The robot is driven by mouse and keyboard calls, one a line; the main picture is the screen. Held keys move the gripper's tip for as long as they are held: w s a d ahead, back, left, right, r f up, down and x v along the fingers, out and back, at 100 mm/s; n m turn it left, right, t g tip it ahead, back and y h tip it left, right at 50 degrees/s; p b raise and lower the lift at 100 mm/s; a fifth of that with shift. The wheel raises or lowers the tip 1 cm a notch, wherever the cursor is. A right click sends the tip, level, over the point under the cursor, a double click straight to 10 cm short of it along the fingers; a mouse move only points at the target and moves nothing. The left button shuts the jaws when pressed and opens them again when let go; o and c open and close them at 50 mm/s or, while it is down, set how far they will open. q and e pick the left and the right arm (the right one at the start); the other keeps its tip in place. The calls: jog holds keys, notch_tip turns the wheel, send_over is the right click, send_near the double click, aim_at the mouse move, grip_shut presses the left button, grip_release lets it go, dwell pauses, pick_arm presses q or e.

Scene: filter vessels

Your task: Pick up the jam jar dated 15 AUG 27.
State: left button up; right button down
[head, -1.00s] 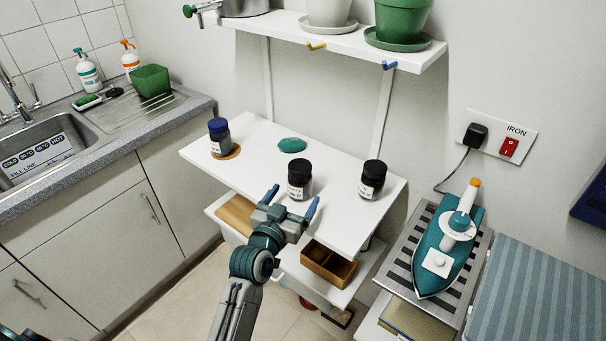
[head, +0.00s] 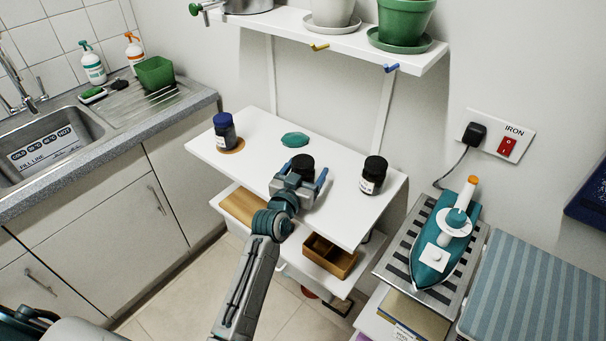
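Three dark jars with white labels stand on the white table. The middle jar (head: 304,162) has a black lid; its body and label are mostly hidden by my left gripper (head: 303,174). The gripper is open, its blue fingertips apart on either side of this jar in the picture; I cannot tell whether they touch it. The right jar (head: 373,175) has a black lid. The left jar (head: 225,131) has a blue lid and stands on a round brown coaster. The label dates are too small to read. My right gripper is not in view.
A teal lump (head: 295,139) lies behind the jars on the white table (head: 262,131). A shelf (head: 345,42) with pots and hooks hangs above. An open brown box (head: 330,256) stands on the lower level. An iron (head: 447,245) rests at the right.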

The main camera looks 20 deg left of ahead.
pick_arm(q)
jog(key=c, duration=1)
jog(key=shift+c, duration=0.2)
jog(key=shift+r, duration=0.2)
